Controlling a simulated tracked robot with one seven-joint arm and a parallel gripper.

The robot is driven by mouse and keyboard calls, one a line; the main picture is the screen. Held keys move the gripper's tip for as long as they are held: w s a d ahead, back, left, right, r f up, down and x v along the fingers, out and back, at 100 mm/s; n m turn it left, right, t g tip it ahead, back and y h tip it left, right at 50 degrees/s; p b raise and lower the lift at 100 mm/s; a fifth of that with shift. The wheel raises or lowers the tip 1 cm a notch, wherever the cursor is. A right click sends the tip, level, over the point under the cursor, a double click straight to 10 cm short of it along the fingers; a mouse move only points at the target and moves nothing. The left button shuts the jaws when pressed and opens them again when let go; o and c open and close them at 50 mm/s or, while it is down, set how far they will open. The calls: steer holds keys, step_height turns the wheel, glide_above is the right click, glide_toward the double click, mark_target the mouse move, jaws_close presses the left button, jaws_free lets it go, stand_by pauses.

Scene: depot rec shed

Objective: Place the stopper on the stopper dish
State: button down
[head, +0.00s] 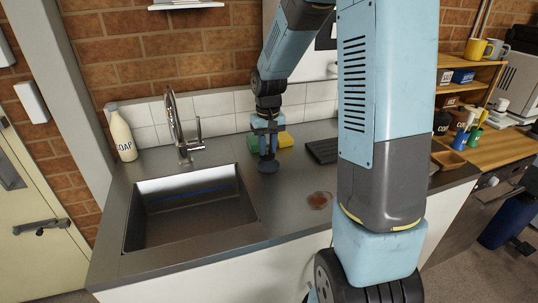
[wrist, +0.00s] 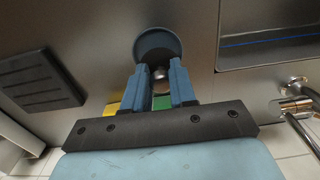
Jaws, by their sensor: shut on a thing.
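The stopper (head: 268,167) is a dark blue disc with a small metal knob. My gripper (head: 267,152) points down over the counter, to the right of the sink, and is shut on the stopper. In the wrist view the stopper (wrist: 158,42) shows just past the fingertips, with its knob between the two blue fingers of my gripper (wrist: 160,70). I cannot tell whether the disc touches the counter. The stopper dish (head: 319,200) is a small round reddish-brown dish on the counter, nearer the front and to the right of my gripper. It is empty and outside the wrist view.
The sink (head: 190,205) lies left of my gripper, with a tap (head: 183,140) and a soap bottle (head: 122,135) behind. A yellow block (head: 286,139) and green ones stand close behind my gripper. A black ribbed mat (head: 322,151) lies to the right. The counter before the dish is clear.

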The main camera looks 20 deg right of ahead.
mark_target(268, 151)
steer(key=shift+w+d+f, duration=0.1)
steer(key=shift+d+f, duration=0.05)
steer(key=shift+f, duration=1.6)
steer(key=c, duration=0.9)
jaws_free()
step_height(268, 151, up, 12)
steer(key=shift+r, duration=0.1)
steer(key=shift+s+r+t, duration=0.95)
steer(key=shift+s+r, duration=0.9)
steer(key=shift+s, duration=2.3)
steer(key=shift+s+r+t, duration=0.9)
steer(key=shift+s+r, duration=0.9)
steer(key=shift+s, duration=2.3)
steer(key=shift+s+r+t, duration=0.95)
steer(key=shift+s+r, duration=0.9)
steer(key=shift+s, duration=2.3)
